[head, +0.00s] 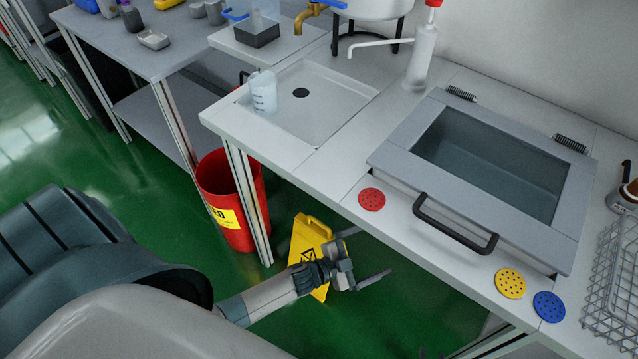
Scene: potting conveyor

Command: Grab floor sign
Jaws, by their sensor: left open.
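The yellow floor sign (303,240) stands on the green floor under the front edge of the white counter, with a dark triangle symbol on its face. My left gripper (374,256) is open, with its two fingers spread and pointing right. Its wrist overlaps the lower right part of the sign in the head view and hides some of it. Nothing shows between the fingers. I cannot tell whether the gripper touches the sign. My right gripper is not in view.
A red bin (222,205) with a yellow label stands left of the sign, behind a metal table leg (248,205). The white counter (340,185) overhangs above, with a sink (325,110) and a lidded basin (400,150) with a black handle. Open green floor (150,215) lies left.

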